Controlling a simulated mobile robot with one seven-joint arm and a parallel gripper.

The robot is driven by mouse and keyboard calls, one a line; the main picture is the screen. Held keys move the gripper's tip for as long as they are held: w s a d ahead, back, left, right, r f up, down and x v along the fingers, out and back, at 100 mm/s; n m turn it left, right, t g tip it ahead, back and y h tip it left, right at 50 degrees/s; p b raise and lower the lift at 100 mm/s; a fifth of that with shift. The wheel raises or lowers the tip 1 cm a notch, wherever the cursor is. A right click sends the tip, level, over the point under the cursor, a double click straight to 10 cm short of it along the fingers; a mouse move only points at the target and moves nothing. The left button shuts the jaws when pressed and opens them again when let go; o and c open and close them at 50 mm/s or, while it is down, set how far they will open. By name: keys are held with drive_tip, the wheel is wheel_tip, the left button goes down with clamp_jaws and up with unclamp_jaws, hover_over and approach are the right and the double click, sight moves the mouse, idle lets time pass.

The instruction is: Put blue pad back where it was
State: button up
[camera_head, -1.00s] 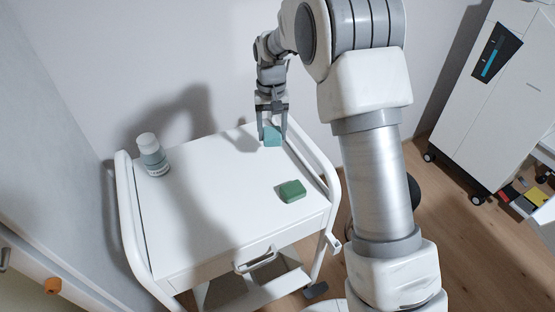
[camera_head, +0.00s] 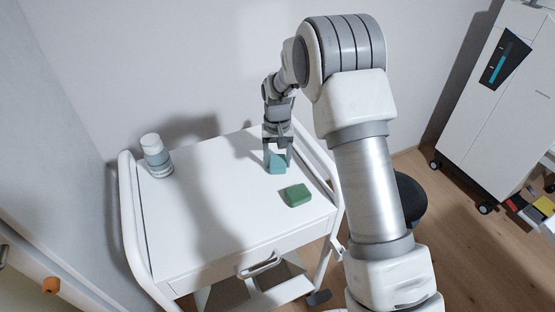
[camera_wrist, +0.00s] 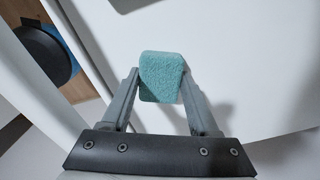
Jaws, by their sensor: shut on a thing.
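The blue pad (camera_head: 277,163) is a small teal-blue block at the right side of the white cart top (camera_head: 215,215). My gripper (camera_head: 277,161) points down and is shut on the pad, with one finger on each side. In the wrist view the pad (camera_wrist: 161,76) sits between the two fingertips (camera_wrist: 160,82), its textured face towards the camera. I cannot tell whether the pad touches the cart top or is just above it. A green pad (camera_head: 298,195) lies flat on the cart top, nearer the front and apart from the blue pad.
A white and grey-blue bottle (camera_head: 156,156) stands at the cart's back left. White side rails (camera_head: 322,160) border the top. The middle and front left of the top are clear. A white wheeled cabinet (camera_head: 490,110) stands far right.

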drive_tip(key=o, duration=1.3)
wheel_tip(320, 180, up, 11)
drive_tip(key=p, duration=0.2)
wheel_tip(320, 180, up, 10)
drive_tip(key=t, duration=0.1)
hover_over(278, 160)
drive_tip(key=s+d, duration=0.3)
drive_tip(key=s, duration=0.3)
drive_tip(key=s+d+r+t, duration=0.2)
drive_tip(key=s+d+r, duration=0.2)
drive_tip(key=s+r, duration=0.3)
drive_tip(key=s+d+t, duration=0.1)
drive_tip(key=s, duration=0.5)
drive_tip(key=s+d, duration=0.1)
drive_tip(key=s, duration=0.5)
drive_tip(key=s+d+t, duration=0.1)
drive_tip(key=s+d, duration=0.1)
drive_tip(key=s, duration=0.4)
drive_tip(key=shift+s+d+f+t, duration=0.1)
drive_tip(key=shift+s+f+t, duration=0.1)
drive_tip(key=shift+f+t, duration=0.15)
